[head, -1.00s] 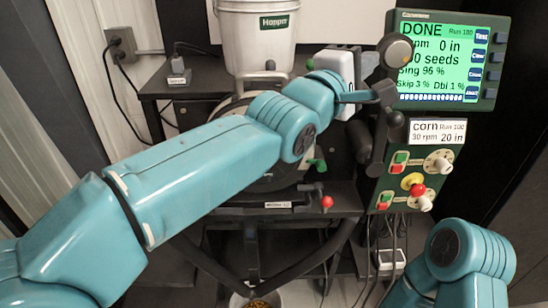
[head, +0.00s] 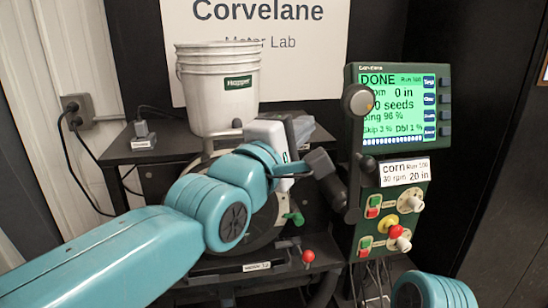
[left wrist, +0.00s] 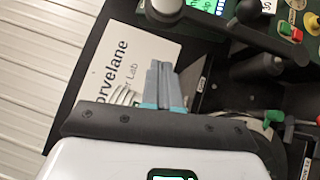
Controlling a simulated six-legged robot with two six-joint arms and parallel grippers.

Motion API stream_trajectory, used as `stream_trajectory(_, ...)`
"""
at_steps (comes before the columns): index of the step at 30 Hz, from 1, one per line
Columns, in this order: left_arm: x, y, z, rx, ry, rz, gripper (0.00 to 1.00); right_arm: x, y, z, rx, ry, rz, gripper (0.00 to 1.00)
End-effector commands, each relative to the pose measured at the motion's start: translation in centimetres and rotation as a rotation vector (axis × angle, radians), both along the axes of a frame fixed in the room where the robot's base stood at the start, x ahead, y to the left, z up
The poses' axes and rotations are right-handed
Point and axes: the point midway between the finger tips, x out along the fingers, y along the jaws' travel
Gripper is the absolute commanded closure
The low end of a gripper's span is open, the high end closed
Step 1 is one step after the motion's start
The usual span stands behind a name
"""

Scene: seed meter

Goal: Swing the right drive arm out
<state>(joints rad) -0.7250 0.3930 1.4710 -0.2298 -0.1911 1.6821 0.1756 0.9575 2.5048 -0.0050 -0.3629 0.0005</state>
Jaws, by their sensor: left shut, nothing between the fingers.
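My left gripper (head: 300,172) reaches in from the left in front of the meter. My right gripper is out of view; only part of my right arm shows.
The console screen (head: 405,105) reads DONE, above a panel (head: 393,215) with knobs and buttons. A white hopper bucket (head: 218,90) stands behind the left arm. A red-knobbed lever (head: 308,256) and a green handle (head: 293,218) sit below the gripper.

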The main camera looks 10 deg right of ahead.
Motion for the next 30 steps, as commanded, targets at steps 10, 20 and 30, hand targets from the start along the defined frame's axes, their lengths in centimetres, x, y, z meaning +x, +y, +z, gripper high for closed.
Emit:
stream_trajectory(10,-4.0,3.8,-1.1,0.000,0.000,0.000,1.00,0.0,0.0,-2.0,0.000,0.000,0.000,1.00)
stream_trajectory(20,-4.6,4.6,-1.2,0.001,0.001,0.000,1.00,0.0,0.0,-2.1,0.000,0.000,0.000,1.00)
stream_trajectory(30,-1.3,5.1,-7.7,0.153,0.039,0.047,1.00,0.0,0.0,-1.4,0.000,0.000,0.000,1.00)
